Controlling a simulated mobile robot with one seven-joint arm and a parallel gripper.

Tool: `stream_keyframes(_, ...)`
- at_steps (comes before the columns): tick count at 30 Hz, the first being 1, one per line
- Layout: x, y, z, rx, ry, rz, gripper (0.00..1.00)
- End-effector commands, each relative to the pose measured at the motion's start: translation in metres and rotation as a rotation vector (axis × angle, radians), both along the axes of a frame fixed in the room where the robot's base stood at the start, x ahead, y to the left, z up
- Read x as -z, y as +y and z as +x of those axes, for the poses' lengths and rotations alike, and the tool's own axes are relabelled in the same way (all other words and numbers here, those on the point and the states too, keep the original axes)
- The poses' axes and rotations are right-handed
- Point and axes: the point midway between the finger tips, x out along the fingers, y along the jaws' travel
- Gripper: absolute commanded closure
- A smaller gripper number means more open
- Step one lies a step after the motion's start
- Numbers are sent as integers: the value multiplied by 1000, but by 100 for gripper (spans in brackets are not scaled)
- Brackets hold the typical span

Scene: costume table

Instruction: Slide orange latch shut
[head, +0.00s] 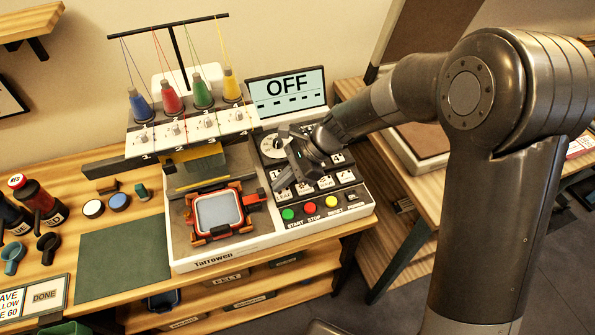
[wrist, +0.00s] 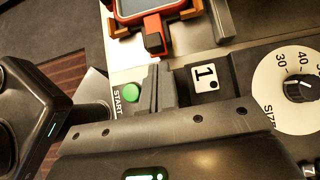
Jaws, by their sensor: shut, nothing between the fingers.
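The orange latch (head: 255,199) sits at the right side of the orange-red hoop frame (head: 194,228) on the embroidery machine. In the wrist view the latch (wrist: 154,42) is an orange block with a dark part, beside the frame's corner (wrist: 122,20). My gripper (head: 289,176) is over the machine's control panel, to the right of the latch and apart from it in the head view. In the wrist view its fingers (wrist: 163,82) are together and empty, pointing toward the latch. I cannot tell exactly how high they are above the panel.
The control panel has a green START button (head: 288,214), a red button (head: 310,208), a yellow button (head: 331,202) and a white dial (head: 272,145). The screen (head: 287,91) reads OFF. Thread cones stand behind the hoop. A green mat (head: 122,262) lies left of the machine.

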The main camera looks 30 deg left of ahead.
Motion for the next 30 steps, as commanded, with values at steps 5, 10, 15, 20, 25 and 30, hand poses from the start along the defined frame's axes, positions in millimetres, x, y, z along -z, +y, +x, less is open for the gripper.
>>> stream_keyframes(5,0,8,-9,-1,1,-1,100)
stream_keyframes(10,0,10,-10,0,1,-1,100)
stream_keyframes(15,0,10,-10,0,1,-1,100)
stream_keyframes(20,0,19,-19,-1,1,-1,100)
stream_keyframes(25,0,26,-26,-1,1,0,100)
stream_keyframes(30,0,25,-26,-1,1,0,100)
